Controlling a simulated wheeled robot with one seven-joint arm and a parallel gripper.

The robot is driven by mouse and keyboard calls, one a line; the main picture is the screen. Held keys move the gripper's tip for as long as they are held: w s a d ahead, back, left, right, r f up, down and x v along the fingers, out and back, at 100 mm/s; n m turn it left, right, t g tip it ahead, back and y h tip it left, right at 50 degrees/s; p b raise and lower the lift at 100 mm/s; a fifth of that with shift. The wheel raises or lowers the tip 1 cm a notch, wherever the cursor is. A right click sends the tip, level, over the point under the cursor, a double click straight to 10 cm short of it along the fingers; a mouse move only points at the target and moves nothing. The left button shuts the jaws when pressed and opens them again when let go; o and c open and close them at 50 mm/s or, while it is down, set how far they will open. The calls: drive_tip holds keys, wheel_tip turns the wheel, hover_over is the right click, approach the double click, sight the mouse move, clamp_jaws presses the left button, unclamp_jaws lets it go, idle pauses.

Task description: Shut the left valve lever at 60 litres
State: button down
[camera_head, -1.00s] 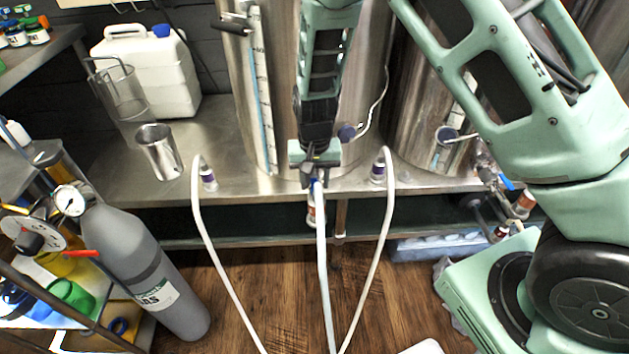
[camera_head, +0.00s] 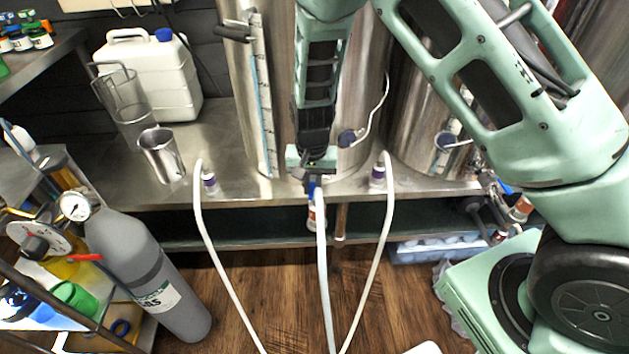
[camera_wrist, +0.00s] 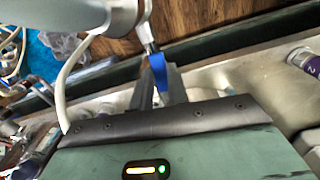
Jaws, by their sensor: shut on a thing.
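My gripper (camera_head: 312,182) is at the front of the middle steel tank (camera_head: 365,75), low down above the bench edge. In the wrist view, the blue valve lever (camera_wrist: 157,68) sits between the fingers of my gripper (camera_wrist: 158,88), which are shut on it. A steel valve part (camera_wrist: 146,32) shows just beyond the lever. In the head view, only a bit of the blue lever (camera_head: 312,191) shows below the fingers, and most of the valve is hidden. The tank's sight gauge (camera_head: 263,95) has a blue column beside a scale; its numbers are too small to read.
White hoses (camera_head: 209,245) run from the bench front to the floor, one directly below my gripper. A grey gas cylinder (camera_head: 140,262) stands at left. A steel cup (camera_head: 162,156) and white jerrycan (camera_head: 150,75) stand on the bench (camera_head: 235,192). A second tank (camera_head: 415,110) is at right.

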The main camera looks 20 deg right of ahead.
drive_tip(key=w+a+m+p, duration=0.3)
drive_tip(key=w+m+p, duration=0.5)
drive_tip(key=m, duration=0.8)
drive_tip(key=shift+w+a+m+p, duration=0.15)
drive_tip(key=shift+a+m+p, duration=0.25)
drive_tip(key=shift+p, duration=0.15)
drive_tip(key=shift+w, duration=0.1)
drive_tip(key=c, duration=1.4)
unclamp_jaws()
drive_tip(key=shift+o, duration=0.2)
wheel_tip(320, 180, up, 18)
drive_tip(key=shift+f, duration=0.25)
